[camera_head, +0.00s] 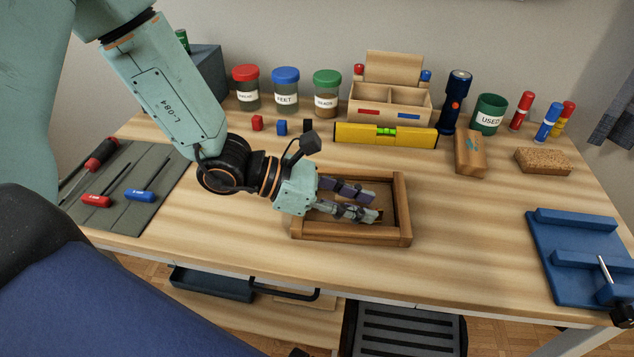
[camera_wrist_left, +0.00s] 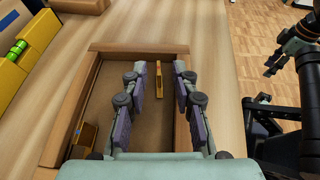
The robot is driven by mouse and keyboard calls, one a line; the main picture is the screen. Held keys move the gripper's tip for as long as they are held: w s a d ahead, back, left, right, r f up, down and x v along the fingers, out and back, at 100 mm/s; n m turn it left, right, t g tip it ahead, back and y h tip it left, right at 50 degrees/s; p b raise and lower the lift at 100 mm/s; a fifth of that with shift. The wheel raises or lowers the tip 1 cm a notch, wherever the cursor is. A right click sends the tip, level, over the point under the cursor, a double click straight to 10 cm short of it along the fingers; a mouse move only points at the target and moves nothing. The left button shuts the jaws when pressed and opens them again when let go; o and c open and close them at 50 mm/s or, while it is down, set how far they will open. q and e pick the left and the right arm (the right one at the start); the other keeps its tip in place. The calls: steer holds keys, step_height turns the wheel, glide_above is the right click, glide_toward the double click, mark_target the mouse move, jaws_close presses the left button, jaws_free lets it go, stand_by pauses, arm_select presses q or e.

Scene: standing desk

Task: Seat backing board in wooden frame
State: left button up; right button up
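The wooden frame (camera_head: 405,210) lies flat near the front middle of the desk; it also shows in the wrist view (camera_wrist_left: 65,115). A plain brown panel, apparently the backing board (camera_wrist_left: 110,90), fills the frame's inside; I cannot tell how deep it sits. A small light wooden tab (camera_wrist_left: 158,82) stands on it near the far end. My left gripper (camera_head: 378,203) reaches low over the frame from the left. Its two fingers are apart, one on each side of the tab, with gaps visible. The gripper hides part of the panel in the head view.
A small wooden piece with a blue mark (camera_wrist_left: 84,138) is at the frame's inner left in the wrist view. A yellow level (camera_head: 386,135) and a wooden block (camera_head: 470,153) lie behind the frame. A blue fixture (camera_head: 580,260) is at right. Desk between frame and fixture is clear.

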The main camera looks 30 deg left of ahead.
mark_target(314, 220)
arm_select(q)
steer(key=shift+s+a+r+p, duration=0.2)
steer(key=shift+a+r+p, duration=0.25)
steer(key=shift+a, duration=0.3)
steer(key=p+v, duration=0.3)
steer(key=v, duration=0.1)
steer(key=shift+r, duration=0.2)
steer(key=shift+p+v, duration=0.8)
steer(key=shift+s+a+f, duration=0.1)
steer(key=shift+a+f, duration=0.05)
steer(key=shift+a, duration=0.05)
steer(key=shift+f, duration=0.1)
steer(key=shift+s, duration=0.15)
